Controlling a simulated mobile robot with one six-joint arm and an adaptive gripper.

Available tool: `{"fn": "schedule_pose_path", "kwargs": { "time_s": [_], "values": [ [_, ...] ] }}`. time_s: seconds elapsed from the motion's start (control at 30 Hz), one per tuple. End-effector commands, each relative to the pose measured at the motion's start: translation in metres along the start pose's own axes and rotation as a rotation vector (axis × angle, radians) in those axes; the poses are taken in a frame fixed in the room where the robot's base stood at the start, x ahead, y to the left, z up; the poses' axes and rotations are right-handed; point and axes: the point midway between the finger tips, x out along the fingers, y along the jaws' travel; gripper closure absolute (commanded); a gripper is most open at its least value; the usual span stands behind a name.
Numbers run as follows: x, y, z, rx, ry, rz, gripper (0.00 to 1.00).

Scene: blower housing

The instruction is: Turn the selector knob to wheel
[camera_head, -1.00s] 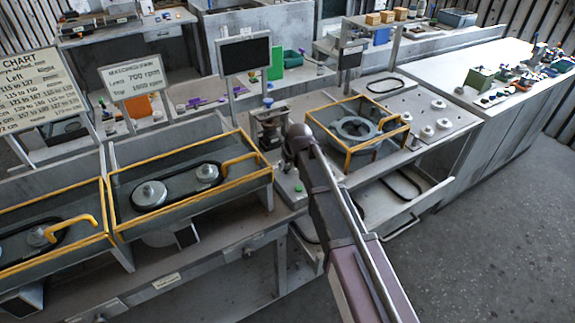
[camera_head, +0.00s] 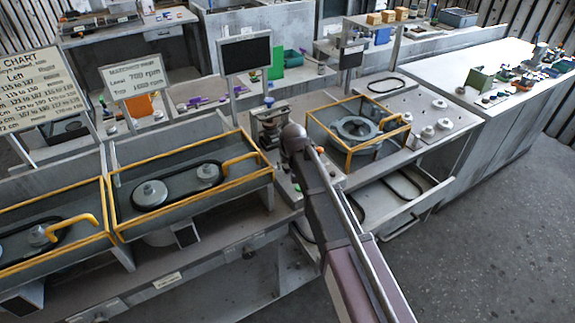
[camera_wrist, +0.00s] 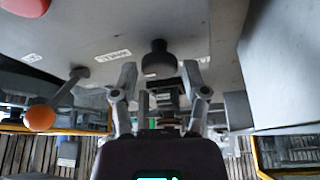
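A dark round knob (camera_wrist: 157,58) stands out from a grey panel (camera_wrist: 215,20) in the wrist view. White labels lie on the panel around it; one left of the knob (camera_wrist: 112,55) seems to read WHEEL, upside down. My gripper (camera_wrist: 159,74) is open and empty, one finger on each side of the picture just below the knob. I cannot tell whether either finger touches it. In the head view, my arm covers the gripper and the knob; only part of the control panel (camera_head: 286,188) shows beside the arm.
A yellow-framed cage (camera_head: 348,160) holding a round metal housing (camera_head: 362,132) is right of my arm. A yellow-edged belt tray (camera_head: 190,213) is left. An open drawer (camera_head: 437,193) juts out at right.

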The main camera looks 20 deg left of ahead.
Motion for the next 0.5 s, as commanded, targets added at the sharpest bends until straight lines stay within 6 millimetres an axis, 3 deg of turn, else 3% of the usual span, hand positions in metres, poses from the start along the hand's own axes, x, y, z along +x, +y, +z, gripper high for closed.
{"fn": "schedule_pose_path", "kwargs": {
  "time_s": [0.5],
  "values": [
    [-0.0001, 0.0004, -0.0005, -0.002, 0.002, 0.001, 0.19]
  ]
}}
